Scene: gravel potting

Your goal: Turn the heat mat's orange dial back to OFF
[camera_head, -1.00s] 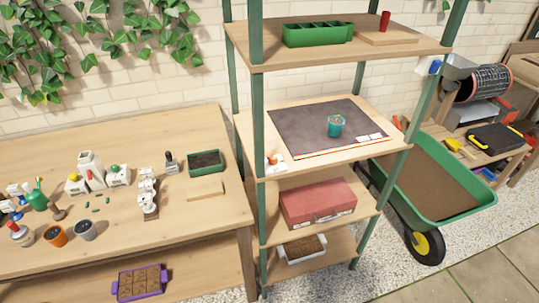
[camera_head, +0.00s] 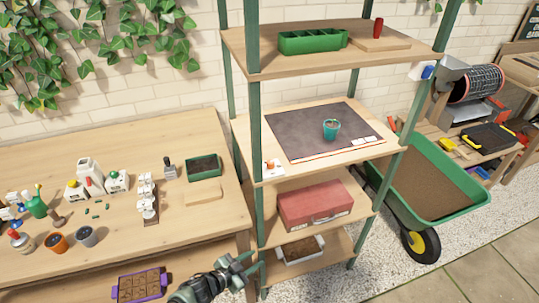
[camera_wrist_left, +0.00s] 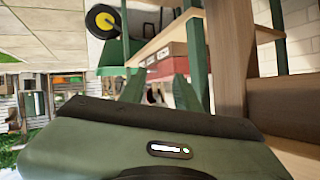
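The dark heat mat (camera_head: 322,130) lies on the middle shelf of the green-posted rack. A small white control unit with an orange dial (camera_head: 271,167) sits at the shelf's front left corner; its setting is too small to read. My left gripper (camera_head: 254,263) is low in front of the rack's left post, below and apart from the dial. Its two fingers are apart and empty, as the left wrist view also shows (camera_wrist_left: 156,88). My right gripper is not in view.
A red case (camera_head: 314,203) and a soil tray (camera_head: 300,249) fill lower shelves. The wooden bench (camera_head: 225,215) is left of the rack, with a purple tray (camera_head: 140,284) below. A green wheelbarrow (camera_head: 450,210) stands at right.

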